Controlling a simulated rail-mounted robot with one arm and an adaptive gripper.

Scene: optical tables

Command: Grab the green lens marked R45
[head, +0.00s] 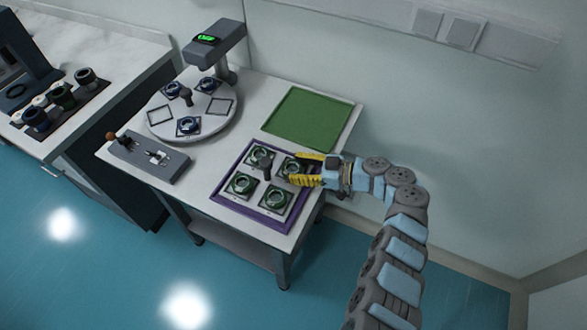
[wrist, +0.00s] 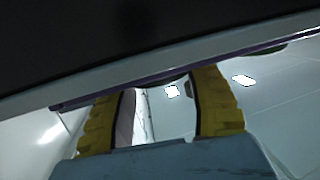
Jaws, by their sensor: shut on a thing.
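Several green lenses in dark square mounts sit in a purple-rimmed tray (head: 249,214). In the head view, one lens (head: 290,166) is at the tray's upper right, others are at lower left (head: 242,184), lower right (head: 275,198) and upper left (head: 261,155). Markings are too small to read, so I cannot tell which is R45. My gripper (head: 303,169) reaches in from the right, its yellow fingers shut on the upper-right lens, partly hiding it. In the wrist view, the fingers (wrist: 162,88) reach up to a dark surface, and the lens is mostly hidden.
A green mat (head: 304,118) lies behind the tray. A round white plate (head: 213,123) with blue lenses stands at back left under a grey instrument (head: 214,44). A control box (head: 149,158) lies at the front left. A side bench (head: 75,45) holds more dark lenses.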

